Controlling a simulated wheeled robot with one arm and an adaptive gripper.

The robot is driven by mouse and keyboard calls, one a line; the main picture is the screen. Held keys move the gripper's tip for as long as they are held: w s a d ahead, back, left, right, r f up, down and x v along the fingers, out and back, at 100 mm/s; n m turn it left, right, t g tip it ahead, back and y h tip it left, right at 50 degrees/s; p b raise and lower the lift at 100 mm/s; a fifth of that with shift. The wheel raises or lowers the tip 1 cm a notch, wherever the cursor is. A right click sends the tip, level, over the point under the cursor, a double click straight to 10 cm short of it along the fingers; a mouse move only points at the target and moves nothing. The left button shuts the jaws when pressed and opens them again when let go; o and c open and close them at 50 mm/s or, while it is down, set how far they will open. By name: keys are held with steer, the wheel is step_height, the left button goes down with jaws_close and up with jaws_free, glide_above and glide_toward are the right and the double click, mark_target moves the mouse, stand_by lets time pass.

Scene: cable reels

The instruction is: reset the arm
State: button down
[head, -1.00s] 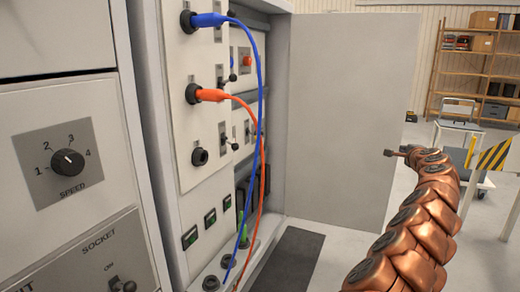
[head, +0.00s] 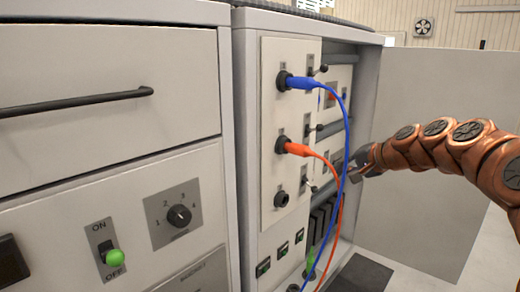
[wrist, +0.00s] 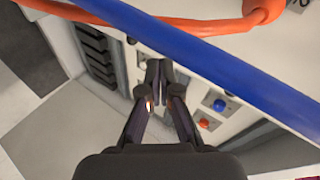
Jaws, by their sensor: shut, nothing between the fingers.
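My copper-coloured segmented arm reaches in from the right in the head view. My gripper (head: 363,163) is at its end, just right of the hanging cables in the picture. In the wrist view my gripper (wrist: 159,78) has its fingers together with nothing between them. The blue cable (wrist: 200,60) and the orange cable (wrist: 160,22) cross close to the wrist camera. In the head view the blue plug (head: 305,82) and the orange plug (head: 300,149) sit in the upper two sockets of the panel; I cannot tell whether the gripper touches a cable.
The open cabinet (head: 247,110) has a grey door (head: 425,110) swung out behind my arm. Toggle switches and a bare socket (head: 281,199) are on its panel. A speed dial (head: 179,215) and a green-tipped switch (head: 113,257) are on the left cabinet.

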steer(key=s+a+n+g+h+p, duration=0.1)
steer(key=s+a+n+g+p, duration=0.25)
steer(key=s+a, duration=0.45)
steer(key=s+a+n+g+p, duration=0.2)
steer(key=s+a+p, duration=0.15)
steer(key=s, duration=0.85)
steer(key=s+d+f+g+h+p, duration=0.1)
steer(key=s+d+g+h+p, duration=0.1)
steer(key=s, duration=0.7)
steer(key=s+d+f+n+g+h+p, duration=0.1)
steer(key=s+d+g+p, duration=0.1)
steer(key=s, duration=0.7)
steer(key=s+d+f+n+g+h+p, duration=0.1)
steer(key=s+d+g+h+p, duration=0.1)
steer(key=s, duration=0.7)
steer(key=d+p, duration=0.1)
steer(key=p, duration=0.1)
steer(key=shift+s+d+f+h+p, duration=0.2)
steer(key=shift+d+f+h+p, duration=0.1)
steer(key=shift+d+f+p, duration=0.1)
steer(key=shift+a+n, duration=0.15)
steer(key=shift+n, duration=0.2)
